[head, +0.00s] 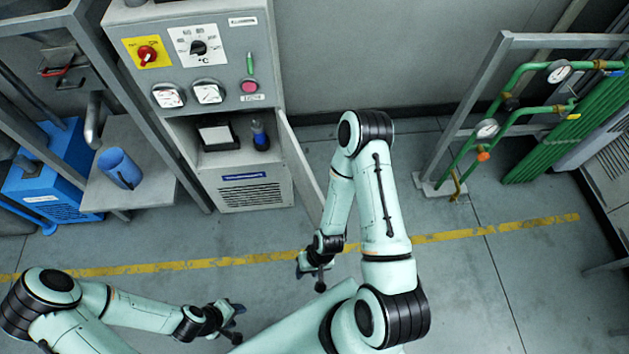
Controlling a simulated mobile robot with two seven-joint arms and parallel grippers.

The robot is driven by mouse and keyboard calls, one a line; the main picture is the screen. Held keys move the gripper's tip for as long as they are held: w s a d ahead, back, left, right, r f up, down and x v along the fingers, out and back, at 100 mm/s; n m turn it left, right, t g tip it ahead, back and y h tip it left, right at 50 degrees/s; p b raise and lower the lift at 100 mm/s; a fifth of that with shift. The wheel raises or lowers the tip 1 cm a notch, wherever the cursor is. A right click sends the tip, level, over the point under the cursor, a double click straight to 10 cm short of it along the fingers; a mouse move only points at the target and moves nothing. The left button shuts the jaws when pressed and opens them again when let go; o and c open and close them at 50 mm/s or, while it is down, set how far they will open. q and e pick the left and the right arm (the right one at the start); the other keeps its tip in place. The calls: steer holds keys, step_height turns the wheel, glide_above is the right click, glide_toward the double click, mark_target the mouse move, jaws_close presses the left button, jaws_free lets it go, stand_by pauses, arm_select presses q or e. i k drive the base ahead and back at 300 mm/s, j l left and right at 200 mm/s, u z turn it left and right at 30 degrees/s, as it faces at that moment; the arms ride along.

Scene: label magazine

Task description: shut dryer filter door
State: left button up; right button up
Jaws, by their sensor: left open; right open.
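The dryer (190,85) is a grey cabinet with a control panel on top. Its filter door (301,165) stands open, hinged at the right side and swung out toward me, seen nearly edge-on. The open compartment behind it shows a dark box with a pale top (216,136) and a small blue-and-black bottle-like part (260,135). My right gripper (312,280) is open and empty, in front of the door's free edge; whether they touch I cannot tell. My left gripper (238,324) is open and empty, lower and further left, apart from the door.
A blue cup (120,169) stands on a grey shelf (150,190) left of the dryer, beside a metal frame post (130,100) and a blue machine (50,180). Green pipes with gauges (487,129) are at the right. Floor with a yellow line (500,228) is clear at right.

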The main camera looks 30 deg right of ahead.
mark_target(313, 202)
steer(key=l+u, duration=0.15)
steer(key=l, duration=0.2)
steer(key=k+l+u, duration=0.1)
steer(key=l, duration=0.25)
steer(key=k+l+u, duration=0.15)
steer(key=l, duration=0.2)
steer(key=k+l+u, duration=0.1)
steer(key=l+u, duration=0.15)
steer(key=l, duration=0.8)
steer(key=l+z, duration=0.15)
steer(key=l, duration=0.5)
